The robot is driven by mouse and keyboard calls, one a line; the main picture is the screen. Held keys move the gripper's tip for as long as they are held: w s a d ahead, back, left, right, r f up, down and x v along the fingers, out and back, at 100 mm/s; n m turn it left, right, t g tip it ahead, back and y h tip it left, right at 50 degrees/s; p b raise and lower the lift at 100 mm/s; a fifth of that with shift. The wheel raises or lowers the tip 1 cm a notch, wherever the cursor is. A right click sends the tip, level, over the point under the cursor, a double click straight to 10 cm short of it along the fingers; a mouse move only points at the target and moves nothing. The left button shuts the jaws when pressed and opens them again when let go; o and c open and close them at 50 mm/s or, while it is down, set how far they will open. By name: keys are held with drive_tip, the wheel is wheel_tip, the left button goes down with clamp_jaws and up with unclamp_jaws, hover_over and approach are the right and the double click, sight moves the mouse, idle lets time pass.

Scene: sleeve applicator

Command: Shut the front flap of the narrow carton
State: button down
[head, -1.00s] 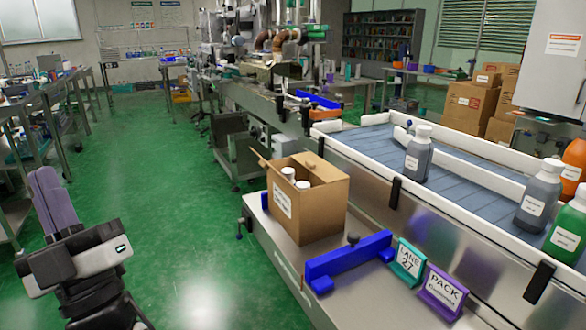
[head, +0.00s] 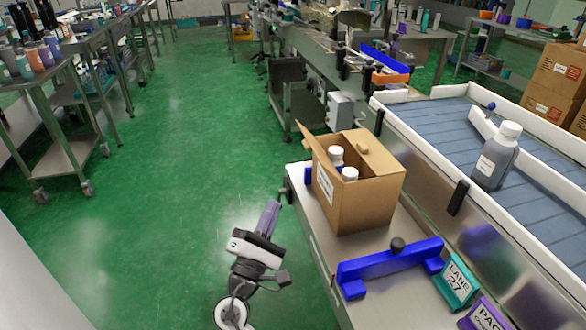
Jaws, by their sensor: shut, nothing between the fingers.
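The narrow cardboard carton (head: 372,205) stands upright on the metal shelf beside the conveyor, with a white label on its left face. A flap (head: 306,143) on its left side stands up and leans outward. The carton's top is partly open, and white-capped bottles (head: 349,174) show inside. Another top panel (head: 382,158) lies over the right part. My gripper (head: 273,204), with purple fingers, is shut and empty. In the picture it is left of and below the carton, apart from it, over the green floor near the shelf's left edge.
A blue bracket (head: 390,266) with a dark knob stands in front of the carton, beside a teal LANE 27 sign (head: 456,283) and a purple sign (head: 484,315). The conveyor (head: 520,205) with a grey bottle (head: 496,158) runs along the right. Open green floor lies left.

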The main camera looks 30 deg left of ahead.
sight(315, 151)
drive_tip(key=d+r+p+x, duration=0.1)
drive_tip(key=p+x, duration=0.3)
drive_tip(key=x, duration=0.8)
drive_tip(key=shift+d+r+p, duration=0.3)
drive_tip(key=shift+d+p, duration=0.1)
drive_tip(key=shift+d, duration=0.35)
drive_tip(key=shift+r, duration=0.1)
